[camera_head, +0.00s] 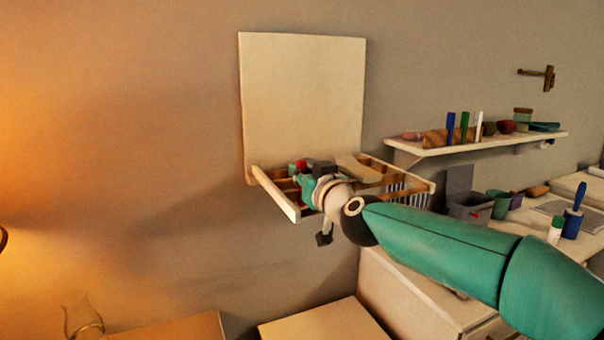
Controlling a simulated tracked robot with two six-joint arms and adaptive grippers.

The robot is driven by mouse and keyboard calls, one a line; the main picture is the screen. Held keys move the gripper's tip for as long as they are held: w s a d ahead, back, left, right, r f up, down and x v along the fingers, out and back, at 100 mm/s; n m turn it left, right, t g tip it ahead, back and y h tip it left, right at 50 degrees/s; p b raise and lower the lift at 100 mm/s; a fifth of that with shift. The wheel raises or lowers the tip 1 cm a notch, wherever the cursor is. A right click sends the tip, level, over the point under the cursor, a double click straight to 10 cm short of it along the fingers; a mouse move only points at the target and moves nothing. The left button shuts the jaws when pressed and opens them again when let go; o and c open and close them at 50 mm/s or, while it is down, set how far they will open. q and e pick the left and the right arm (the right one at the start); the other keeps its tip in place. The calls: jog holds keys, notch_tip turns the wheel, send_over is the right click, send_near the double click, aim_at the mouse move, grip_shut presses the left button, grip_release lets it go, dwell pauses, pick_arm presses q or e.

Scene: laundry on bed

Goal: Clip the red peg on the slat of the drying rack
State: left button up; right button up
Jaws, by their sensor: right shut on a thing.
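The drying rack (280,199) is a wooden slatted frame that juts out from a pale board (303,95) on the wall. My right arm reaches in from the right, and my right gripper (305,172) is over the rack's left part. It is shut on the small red peg (301,164), of which only a little shows. The gripper hides most of the peg and the slats under it, so I cannot tell whether the peg touches a slat. My left gripper is not in view.
A wall shelf (480,143) with bottles and bowls is on the right. Below it a worktop holds a grey bin (468,206), a green cup (500,204) and a blue brush (573,222). A pale cabinet (415,290) stands under the rack. The wall left of the rack is clear.

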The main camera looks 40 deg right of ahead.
jog(key=shift+f+b, duration=0.5)
jog(key=shift+f, duration=0.15)
jog(key=o, duration=0.8)
jog(key=shift+s, duration=0.1)
jog(key=v, duration=1.1)
jog(key=shift+s+a, duration=0.15)
jog(key=shift+s, duration=0.2)
jog(key=shift+f, duration=0.1)
